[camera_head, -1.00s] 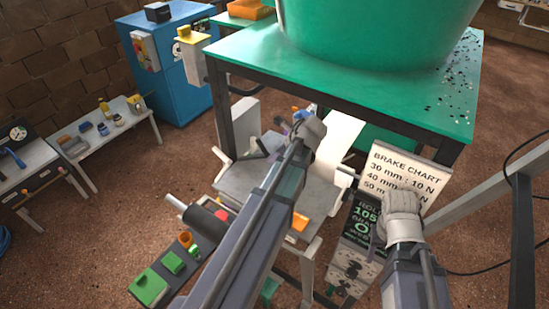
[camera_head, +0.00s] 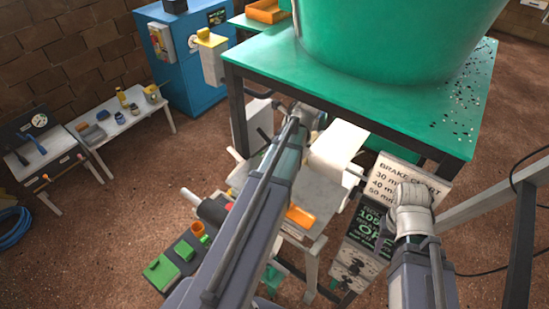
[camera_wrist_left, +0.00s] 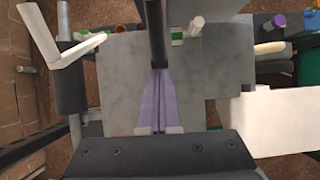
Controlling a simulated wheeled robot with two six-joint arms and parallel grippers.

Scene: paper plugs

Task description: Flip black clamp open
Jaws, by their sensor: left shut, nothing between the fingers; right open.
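A black bar, which looks like the black clamp (camera_wrist_left: 157,30), comes down from the top edge in the left wrist view over a grey metal plate (camera_wrist_left: 122,85). Its lower end is just ahead of my left gripper's tips. My left gripper (camera_wrist_left: 158,74) has its two pale purple fingers shut together with nothing between them; I cannot tell whether they touch the bar. In the head view my left arm reaches over the machine and hides much of it; the left gripper (camera_head: 306,114) is at the far end. My right gripper (camera_head: 411,196) is open beside the brake chart, apart from the machine.
A green table (camera_head: 262,60) with a large green tub (camera_head: 400,35) stands behind the machine. A white paper roll (camera_head: 338,146) is right of my left gripper. The brake chart (camera_head: 385,172) stands by my right arm. A green-buttoned box (camera_head: 178,262) is at lower left.

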